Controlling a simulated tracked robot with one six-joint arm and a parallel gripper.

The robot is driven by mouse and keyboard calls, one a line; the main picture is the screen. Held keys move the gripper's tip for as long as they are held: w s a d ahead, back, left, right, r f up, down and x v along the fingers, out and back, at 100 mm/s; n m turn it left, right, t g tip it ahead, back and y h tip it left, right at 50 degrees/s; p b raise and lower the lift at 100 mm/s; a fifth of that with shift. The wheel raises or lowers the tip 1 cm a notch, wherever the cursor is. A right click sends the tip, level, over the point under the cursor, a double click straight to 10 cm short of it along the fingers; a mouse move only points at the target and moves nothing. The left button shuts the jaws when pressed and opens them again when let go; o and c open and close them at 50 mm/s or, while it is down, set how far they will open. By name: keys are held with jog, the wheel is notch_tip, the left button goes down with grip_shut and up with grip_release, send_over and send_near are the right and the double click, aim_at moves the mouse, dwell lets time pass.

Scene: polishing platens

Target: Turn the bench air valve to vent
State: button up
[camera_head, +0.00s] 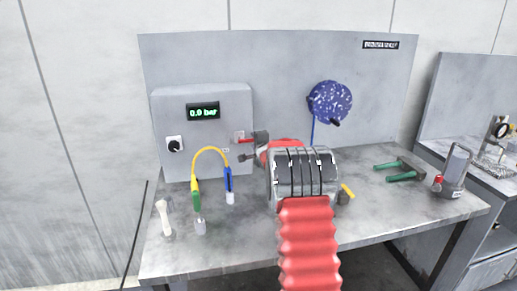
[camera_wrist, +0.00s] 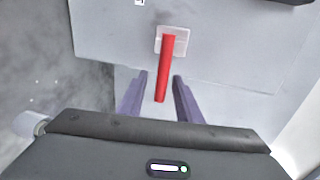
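The air valve is a red lever (camera_wrist: 167,75) on a square white plate (camera_wrist: 182,47) on a grey panel. In the head view its plate (camera_head: 238,135) shows small on the right part of the grey control box (camera_head: 200,105), with the lever partly hidden by my gripper. My gripper (camera_wrist: 160,76) is open, its two purple-grey fingers on either side of the lever. A gap shows on both sides of the lever. In the head view my gripper (camera_head: 251,147) is just right of the plate. The green display (camera_head: 203,112) seems to read 0.9 bar.
A black knob (camera_head: 174,144) is on the box's left. A speckled blue disc (camera_head: 330,103) hangs on the back panel. Green-handled tools (camera_head: 401,171) and a metal holder (camera_head: 455,173) are at right.

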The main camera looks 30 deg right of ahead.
jog(key=v, duration=1.2)
jog(key=shift+s, duration=0.25)
dwell(0.4)
jog(key=s+f+n+g, duration=0.4)
jog(key=f, duration=0.4)
jog(key=s+a+f+n+g+y, duration=0.1)
jog(key=s+a+f+n+g, duration=0.2)
jog(key=s+a+n, duration=0.35)
jog(key=s+a+r+n+g+y, duration=0.1)
jog(key=s+a+r+n, duration=0.3)
jog(key=s+a, duration=1)
jog(key=s+a+r+n+g+y, duration=0.1)
jog(key=s+a+r+n+y, duration=0.3)
jog(key=s+a+n, duration=0.4)
jog(key=s+a+r, duration=0.1)
jog(key=s+a, duration=0.6)
jog(key=a, duration=0.1)
jog(key=shift+s+a, duration=0.2)
jog(key=shift+a, duration=0.1)
